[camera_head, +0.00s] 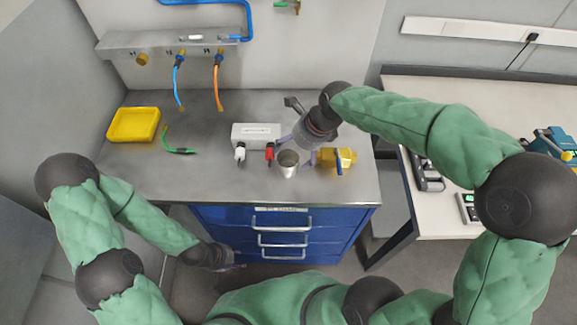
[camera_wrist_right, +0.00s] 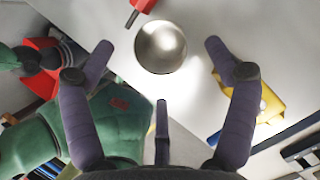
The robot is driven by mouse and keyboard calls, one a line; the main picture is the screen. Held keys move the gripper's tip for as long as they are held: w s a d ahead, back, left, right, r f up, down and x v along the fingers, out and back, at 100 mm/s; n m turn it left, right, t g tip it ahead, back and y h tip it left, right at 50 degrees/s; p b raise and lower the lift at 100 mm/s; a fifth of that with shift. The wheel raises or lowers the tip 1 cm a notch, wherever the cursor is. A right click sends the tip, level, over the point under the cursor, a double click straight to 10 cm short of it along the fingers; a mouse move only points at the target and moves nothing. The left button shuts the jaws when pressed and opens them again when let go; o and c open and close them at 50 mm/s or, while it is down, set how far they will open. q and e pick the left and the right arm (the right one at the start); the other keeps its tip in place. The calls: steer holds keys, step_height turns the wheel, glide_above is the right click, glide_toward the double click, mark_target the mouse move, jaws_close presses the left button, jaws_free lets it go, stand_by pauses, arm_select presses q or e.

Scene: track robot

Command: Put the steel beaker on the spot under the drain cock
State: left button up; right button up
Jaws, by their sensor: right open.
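The steel beaker (camera_head: 288,164) stands upright near the bench's front edge. My right gripper (camera_head: 299,156) is open above it, a finger to each side. In the right wrist view the round beaker (camera_wrist_right: 161,47) lies between the spread fingertips of the right gripper (camera_wrist_right: 159,48), with gaps on both sides. A white block (camera_head: 256,134) with a red-handled and a white cock stands behind it. A yellow fitting with a blue lever (camera_head: 345,158) is right of the beaker. I cannot tell which is the drain cock, and no marked spot shows. My left gripper (camera_head: 229,265) hangs low before the cabinet.
A yellow tray (camera_head: 134,124) and a green hose piece (camera_head: 179,151) lie on the left of the steel bench (camera_head: 200,180). Blue and orange hoses hang from the wall rail. Blue drawers (camera_head: 283,229) are below. A second table with devices stands right.

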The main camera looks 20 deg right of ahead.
mark_target(288, 158)
steer(key=b+x, duration=0.2)
steer(key=x, duration=0.4)
steer(key=shift+s, duration=0.15)
steer(key=shift+r, duration=0.1)
steer(key=c, duration=1.3)
